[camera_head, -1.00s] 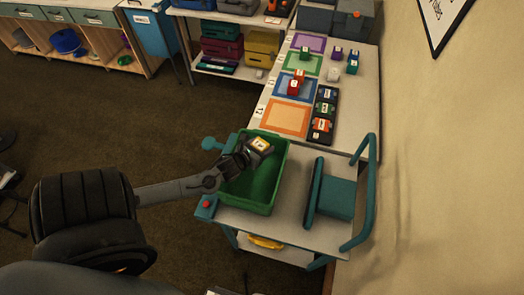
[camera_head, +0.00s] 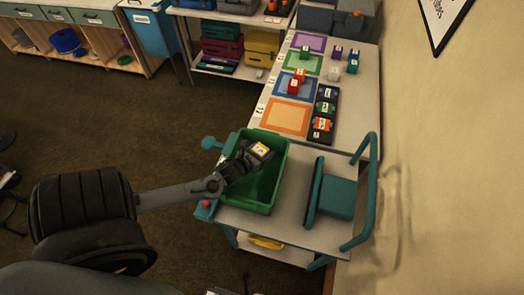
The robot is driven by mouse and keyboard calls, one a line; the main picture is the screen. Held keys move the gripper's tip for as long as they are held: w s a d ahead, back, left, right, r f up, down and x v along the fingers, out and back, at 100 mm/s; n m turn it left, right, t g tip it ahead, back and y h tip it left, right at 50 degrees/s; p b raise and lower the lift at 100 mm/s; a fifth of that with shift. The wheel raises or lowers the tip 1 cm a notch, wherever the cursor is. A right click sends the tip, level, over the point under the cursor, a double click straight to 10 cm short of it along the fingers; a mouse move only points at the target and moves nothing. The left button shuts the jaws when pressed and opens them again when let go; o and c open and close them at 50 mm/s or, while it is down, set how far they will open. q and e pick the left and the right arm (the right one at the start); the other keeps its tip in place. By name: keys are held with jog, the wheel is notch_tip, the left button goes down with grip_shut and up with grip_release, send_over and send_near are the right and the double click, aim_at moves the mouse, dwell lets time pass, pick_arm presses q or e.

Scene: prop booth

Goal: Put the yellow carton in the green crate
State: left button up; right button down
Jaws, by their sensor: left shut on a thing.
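The green crate (camera_head: 279,178) stands open on top of a trolley, at the centre of the head view. My left gripper (camera_head: 253,153) reaches in from the left, over the crate's far left part. It is shut on the yellow carton (camera_head: 261,149), of which a small yellow and white top face shows. The carton is inside the crate's outline, near its far end. The gripper's fingers hide its lower part, and I cannot tell whether it touches the crate floor. My right gripper is not in view.
A teal box (camera_head: 335,197) and the trolley's teal handle (camera_head: 370,190) are right of the crate. Behind, a table (camera_head: 347,120) holds coloured mats, small blocks and a black tray (camera_head: 323,118). A yellow object (camera_head: 265,242) lies on the trolley's lower shelf.

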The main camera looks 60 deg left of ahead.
pick_arm(q)
jog(key=shift+f, duration=0.1)
jog(key=o, duration=1.1)
jog(key=shift+s+f, duration=0.1)
jog(key=shift+r, duration=0.25)
jog(key=shift+r+p+v, duration=0.2)
jog(key=shift+p+v, duration=0.2)
jog(key=shift+v, duration=2.65)
jog(key=shift+r+p+v, duration=0.2)
jog(key=shift+p+v, duration=0.15)
jog(key=shift+v, duration=2.7)
